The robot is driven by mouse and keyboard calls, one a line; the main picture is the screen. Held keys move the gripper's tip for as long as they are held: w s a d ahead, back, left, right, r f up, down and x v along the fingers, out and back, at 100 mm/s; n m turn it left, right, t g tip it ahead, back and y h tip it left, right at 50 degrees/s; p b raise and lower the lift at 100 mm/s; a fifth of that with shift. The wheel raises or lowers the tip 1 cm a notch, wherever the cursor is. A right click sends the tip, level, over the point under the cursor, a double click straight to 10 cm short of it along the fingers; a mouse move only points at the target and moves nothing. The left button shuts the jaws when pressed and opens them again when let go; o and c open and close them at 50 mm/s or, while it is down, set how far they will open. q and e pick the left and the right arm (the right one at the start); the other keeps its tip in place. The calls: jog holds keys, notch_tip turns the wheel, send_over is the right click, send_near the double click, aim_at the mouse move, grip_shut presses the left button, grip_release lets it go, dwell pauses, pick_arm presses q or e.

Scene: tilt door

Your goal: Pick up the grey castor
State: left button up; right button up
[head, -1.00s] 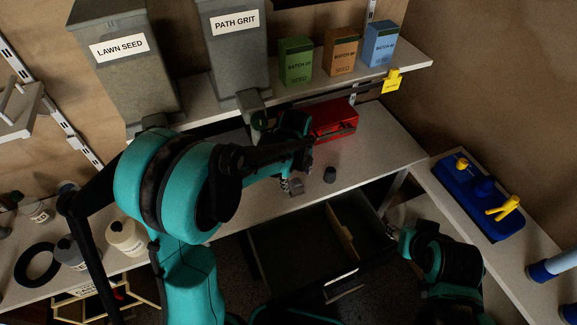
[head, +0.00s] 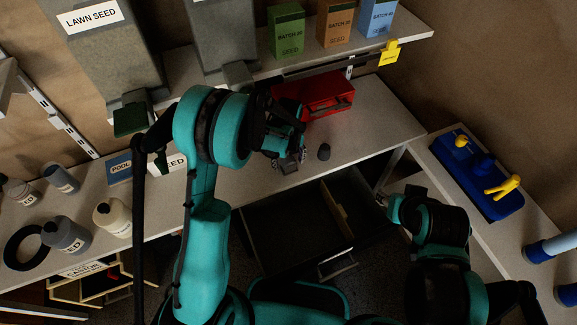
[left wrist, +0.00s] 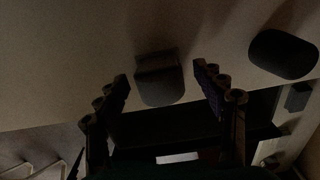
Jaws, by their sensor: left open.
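A small grey piece with a blocky top and a rounded end, which looks like the grey castor (left wrist: 159,80), lies on the worktop near its front edge. In the head view the castor (head: 288,166) is partly covered by my left gripper (head: 289,159). My left gripper is open; in the left wrist view its fingers stand on either side of the castor, with gaps visible. I cannot tell the height between them. My right gripper (head: 383,199) is small and dark at the right.
An open drawer (head: 285,225) lies below the worktop's front edge. A red box (head: 325,95) stands behind the gripper, under a shelf with seed boxes (head: 337,24). A blue tray with yellow parts (head: 475,175) is at the right. Bottles (head: 112,217) stand at the left.

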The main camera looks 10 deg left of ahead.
pick_arm(q)
jog(key=c, duration=1.3)
jog(key=shift+r, duration=0.15)
jog(key=shift+c, duration=0.2)
